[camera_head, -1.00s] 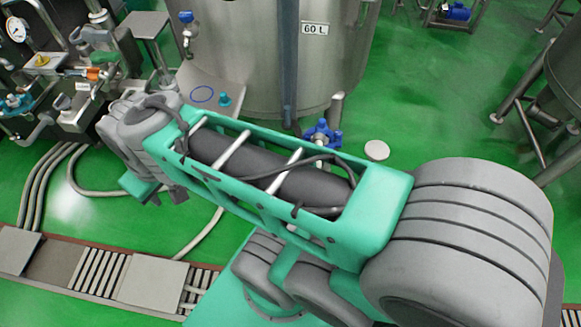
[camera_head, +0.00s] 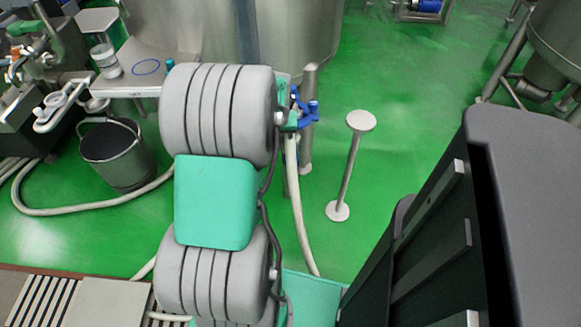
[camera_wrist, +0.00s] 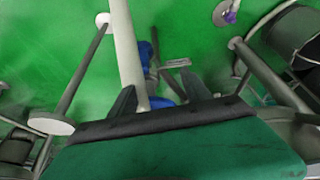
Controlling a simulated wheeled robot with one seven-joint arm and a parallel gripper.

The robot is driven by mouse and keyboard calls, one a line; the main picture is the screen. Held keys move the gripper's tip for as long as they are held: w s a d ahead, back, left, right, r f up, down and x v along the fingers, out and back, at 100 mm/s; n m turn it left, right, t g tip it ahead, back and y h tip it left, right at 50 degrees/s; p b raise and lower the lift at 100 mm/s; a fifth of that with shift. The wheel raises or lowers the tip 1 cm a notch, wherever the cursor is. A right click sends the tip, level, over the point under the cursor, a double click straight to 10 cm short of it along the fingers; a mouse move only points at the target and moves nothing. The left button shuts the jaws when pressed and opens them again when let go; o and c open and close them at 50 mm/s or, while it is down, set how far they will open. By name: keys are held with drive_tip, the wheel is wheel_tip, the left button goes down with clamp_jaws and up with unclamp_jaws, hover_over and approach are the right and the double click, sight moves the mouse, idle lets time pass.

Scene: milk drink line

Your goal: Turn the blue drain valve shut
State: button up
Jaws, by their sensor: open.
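The blue drain valve (camera_head: 308,112) sits low at the tank's right side, just right of my arm in the head view. Part of it is hidden by my arm. In the wrist view its blue handle (camera_wrist: 146,56) shows just beyond and between the fingers of my gripper (camera_wrist: 158,82), partly covered by the palm edge and a finger. The fingers are apart and hold nothing. I cannot tell whether a finger touches the handle. In the head view my gripper is mostly hidden behind the arm.
A pale pipe or leg (camera_wrist: 126,45) stands close beside the handle. A round-topped post (camera_head: 361,121) stands right of the valve. A grey bucket (camera_head: 117,153) and hose are at left.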

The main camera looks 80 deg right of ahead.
sight(291, 147)
drive_tip(key=shift+m, duration=0.4)
drive_tip(key=s+f, duration=0.1)
drive_tip(key=s+d+f, duration=0.1)
drive_tip(key=s+f, duration=0.1)
drive_tip(key=shift+s+d, duration=0.35)
drive_tip(key=shift+s, duration=0.05)
drive_tip(key=b+x, duration=0.2)
drive_tip(key=x, duration=0.5)
drive_tip(key=shift+d, duration=0.1)
drive_tip(key=shift+r, duration=0.1)
drive_tip(key=shift+c, duration=0.4)
clamp_jaws()
